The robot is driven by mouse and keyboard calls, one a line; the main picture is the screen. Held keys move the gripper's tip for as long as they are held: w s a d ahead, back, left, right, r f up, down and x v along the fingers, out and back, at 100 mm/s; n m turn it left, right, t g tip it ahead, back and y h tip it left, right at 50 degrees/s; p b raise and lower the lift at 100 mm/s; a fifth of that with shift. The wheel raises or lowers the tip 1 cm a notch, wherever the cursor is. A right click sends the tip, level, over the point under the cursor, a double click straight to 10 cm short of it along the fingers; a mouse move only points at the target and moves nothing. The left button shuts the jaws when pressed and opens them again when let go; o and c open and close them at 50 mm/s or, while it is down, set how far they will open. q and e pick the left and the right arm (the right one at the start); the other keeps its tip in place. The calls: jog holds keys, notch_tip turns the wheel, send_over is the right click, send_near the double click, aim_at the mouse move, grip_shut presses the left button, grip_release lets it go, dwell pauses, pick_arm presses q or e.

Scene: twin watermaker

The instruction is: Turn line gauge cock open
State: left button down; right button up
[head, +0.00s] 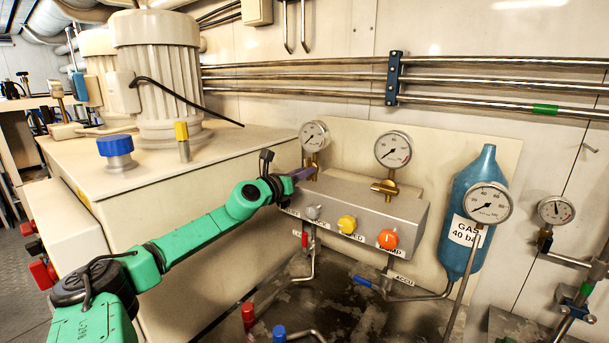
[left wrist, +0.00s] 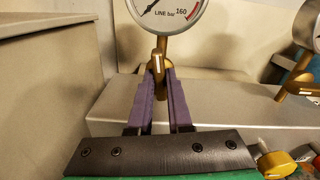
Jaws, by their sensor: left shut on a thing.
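The line gauge (head: 314,136) is a round white dial on the left end of the grey manifold block (head: 372,205). It also shows in the left wrist view (left wrist: 168,12), marked "LINE bar". Its brass cock (left wrist: 158,65) sits right below the dial, with a pale mark on its small handle. My left gripper (head: 308,173) reaches in from the left. Its purple fingers (left wrist: 160,78) are shut on the cock handle, one on each side. The fingertips partly hide the handle, so its exact turn is hard to tell. My right gripper is out of view.
A second gauge (head: 393,149) with a brass cock (head: 384,187) stands to the right on the same block. Grey, yellow and orange (head: 388,239) knobs line the block's front. A blue gas bottle (head: 463,220) and a large cream tank (head: 170,175) flank it.

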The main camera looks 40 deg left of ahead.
pick_arm(q)
jog(key=shift+m, duration=1)
jog(key=shift+r, duration=0.1)
jog(key=c, duration=0.8)
grip_release()
jog(key=shift+c, duration=0.2)
